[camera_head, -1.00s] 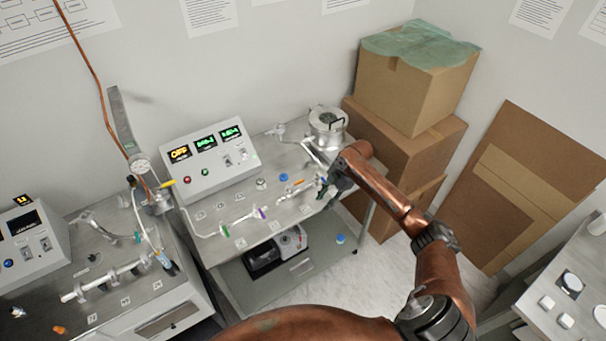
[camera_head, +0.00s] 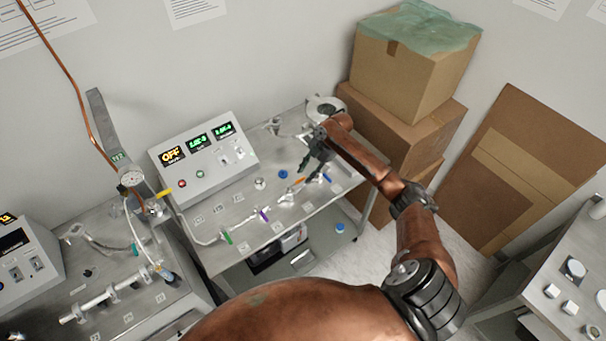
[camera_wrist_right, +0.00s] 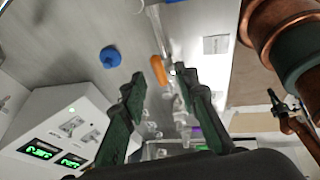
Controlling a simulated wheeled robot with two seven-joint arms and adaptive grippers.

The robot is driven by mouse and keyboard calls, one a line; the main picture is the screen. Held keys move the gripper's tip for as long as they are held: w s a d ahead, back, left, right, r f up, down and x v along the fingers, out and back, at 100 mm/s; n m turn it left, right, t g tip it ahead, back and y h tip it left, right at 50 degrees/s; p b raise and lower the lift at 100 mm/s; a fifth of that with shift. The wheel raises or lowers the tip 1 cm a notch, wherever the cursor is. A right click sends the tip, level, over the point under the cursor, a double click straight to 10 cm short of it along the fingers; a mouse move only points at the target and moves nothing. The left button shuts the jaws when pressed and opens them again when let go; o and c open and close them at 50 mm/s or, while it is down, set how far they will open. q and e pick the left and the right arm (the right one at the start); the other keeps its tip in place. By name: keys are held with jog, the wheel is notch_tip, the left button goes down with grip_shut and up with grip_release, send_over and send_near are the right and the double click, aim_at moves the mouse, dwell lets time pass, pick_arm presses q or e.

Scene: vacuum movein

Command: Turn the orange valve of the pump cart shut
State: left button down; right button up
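The orange valve (camera_head: 299,181) is a small orange handle on the pipe line along the top of the pump cart (camera_head: 215,258). It also shows in the right wrist view (camera_wrist_right: 158,69), just beyond and between my fingertips. My right gripper (camera_head: 306,166) is just above and behind the valve in the head view. In the right wrist view its two green-padded fingers (camera_wrist_right: 157,84) are apart, with nothing held between them. I cannot tell whether a finger touches the handle. My left gripper is not in view.
Beside the orange valve are a blue knob (camera_head: 283,174), a blue handle (camera_head: 327,178) and a purple handle (camera_head: 264,215). A display box (camera_head: 203,160) stands at the cart's back. Cardboard boxes (camera_head: 405,130) are stacked behind my right arm. Another bench (camera_head: 120,290) is at left.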

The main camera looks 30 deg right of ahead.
jog(key=shift+w+a+f, duration=0.2)
jog(key=shift+a+f, duration=0.05)
jog(key=shift+f, duration=0.25)
jog(key=shift+a+f, duration=0.1)
jog(key=shift+f, duration=0.2)
jog(key=shift+a+f, duration=0.1)
grip_shut()
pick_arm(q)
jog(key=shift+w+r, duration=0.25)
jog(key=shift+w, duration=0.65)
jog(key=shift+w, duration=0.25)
